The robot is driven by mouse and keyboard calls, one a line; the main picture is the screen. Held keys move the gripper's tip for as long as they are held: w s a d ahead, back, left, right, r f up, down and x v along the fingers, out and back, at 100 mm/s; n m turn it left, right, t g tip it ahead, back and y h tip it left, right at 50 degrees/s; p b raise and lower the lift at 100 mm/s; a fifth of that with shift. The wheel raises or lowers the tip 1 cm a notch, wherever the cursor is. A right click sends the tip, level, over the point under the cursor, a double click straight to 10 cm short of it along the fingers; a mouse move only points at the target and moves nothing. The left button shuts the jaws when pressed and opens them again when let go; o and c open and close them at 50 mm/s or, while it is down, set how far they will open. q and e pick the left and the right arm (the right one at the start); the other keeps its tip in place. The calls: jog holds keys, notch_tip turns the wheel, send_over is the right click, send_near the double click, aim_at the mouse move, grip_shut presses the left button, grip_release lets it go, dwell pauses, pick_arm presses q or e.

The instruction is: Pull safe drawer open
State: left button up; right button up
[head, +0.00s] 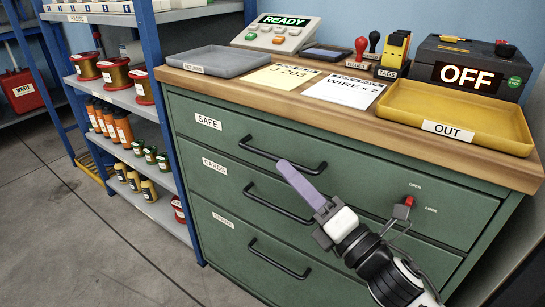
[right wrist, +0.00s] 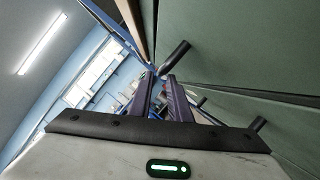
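The safe drawer (head: 235,135) is the top drawer of a green cabinet, labelled SAFE, and looks closed. Its dark bar handle (head: 282,157) runs across its front. My right gripper (head: 283,166) has its purple fingertips at this handle, near its right half; one finger hides the other in the head view. In the right wrist view the two fingers (right wrist: 161,80) stand apart with a gap, and the handle (right wrist: 176,58) is right at their tips. I cannot tell whether it lies between them or touches. My left gripper is not in view.
A lock lever with a red knob (head: 408,201) sits at the right of the cabinet, marked OPEN and LOCK. The CARDS drawer handle (head: 280,203) and a lower handle (head: 278,258) stick out below. A yellow OUT tray (head: 440,105) is on top. Shelves (head: 150,110) stand left.

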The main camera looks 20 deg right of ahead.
aim_at(273, 157)
jog(key=shift+x, duration=3.15)
grip_shut()
